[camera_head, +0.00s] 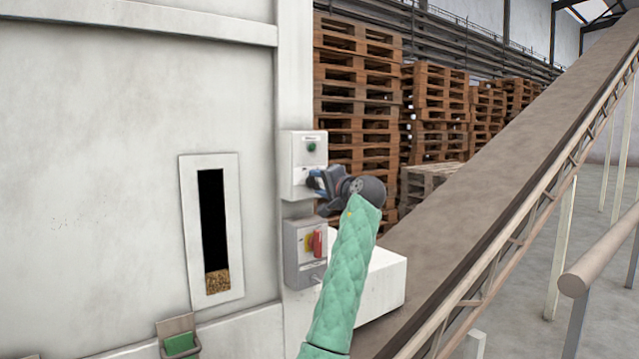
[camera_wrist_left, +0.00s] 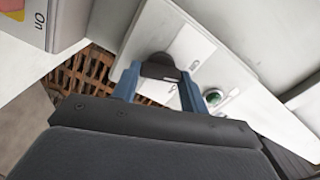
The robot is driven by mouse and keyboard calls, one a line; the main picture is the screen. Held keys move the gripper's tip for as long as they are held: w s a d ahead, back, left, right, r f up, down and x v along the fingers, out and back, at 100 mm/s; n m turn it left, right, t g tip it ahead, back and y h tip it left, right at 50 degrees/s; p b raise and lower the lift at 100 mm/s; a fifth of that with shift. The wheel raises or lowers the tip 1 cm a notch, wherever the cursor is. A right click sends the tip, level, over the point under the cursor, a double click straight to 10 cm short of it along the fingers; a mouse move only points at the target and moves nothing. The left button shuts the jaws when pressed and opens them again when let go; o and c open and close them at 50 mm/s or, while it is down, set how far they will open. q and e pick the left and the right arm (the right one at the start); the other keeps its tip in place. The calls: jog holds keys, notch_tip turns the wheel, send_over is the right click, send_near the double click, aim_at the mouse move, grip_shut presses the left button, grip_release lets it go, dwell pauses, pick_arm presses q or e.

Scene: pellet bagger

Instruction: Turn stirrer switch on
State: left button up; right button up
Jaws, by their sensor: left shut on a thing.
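A white switch box (camera_head: 302,150) is fixed to the machine's post, with a green lamp or button (camera_head: 311,147) on its upper part. My left gripper (camera_head: 313,181) is at the lower part of this box, its arm in a green quilted sleeve. In the left wrist view, the blue fingers of my left gripper (camera_wrist_left: 158,82) are shut on a dark switch knob (camera_wrist_left: 158,66) on the white box (camera_wrist_left: 185,40). The green lamp (camera_wrist_left: 213,97) shows beside the right finger. My right gripper is not in view.
Below is a grey box (camera_head: 291,240) with a red and yellow rotary switch (camera_head: 314,243). A sight window (camera_head: 212,228) shows pellets at its bottom. A sloping conveyor (camera_head: 500,190) is on the right, and stacked pallets (camera_head: 358,95) stand behind.

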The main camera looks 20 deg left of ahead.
pick_arm(q)
jog(key=shift+f+m+p, duration=0.15)
jog(key=shift+m+p, duration=1.05)
jog(key=shift+m, duration=1.35)
jog(key=shift+f+m+p, duration=0.1)
jog(key=shift+m+p, duration=1.05)
jog(key=shift+m, duration=1.4)
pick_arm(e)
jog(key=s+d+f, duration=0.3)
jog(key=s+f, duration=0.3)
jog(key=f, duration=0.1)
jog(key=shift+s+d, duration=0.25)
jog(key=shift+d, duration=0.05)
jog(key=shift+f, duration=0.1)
pick_arm(q)
jog(key=o, duration=1)
jog(key=shift+d, duration=0.1)
